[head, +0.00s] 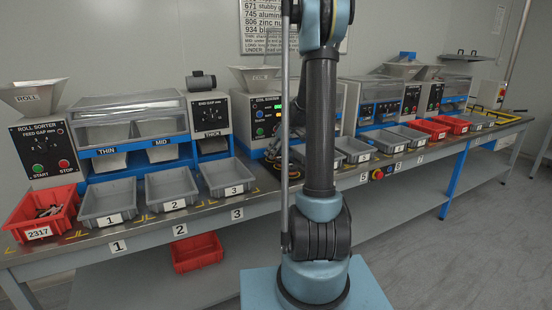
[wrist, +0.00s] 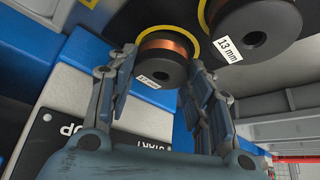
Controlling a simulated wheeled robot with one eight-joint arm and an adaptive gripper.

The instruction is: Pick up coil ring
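In the wrist view, a black spool wound with copper-coloured coil (wrist: 165,48) stands by a yellow ring marking on a dark surface. A second, larger spool labelled 13 mm (wrist: 254,32) stands close to the right. In the head view my own arm hides the gripper and the spools.
The larger spool is close to the right finger. A black START panel (wrist: 135,145) lies beneath the gripper in the picture. In the head view, grey bins (head: 108,199) and a red bin (head: 42,212) line the bench front, with sorter machines behind.

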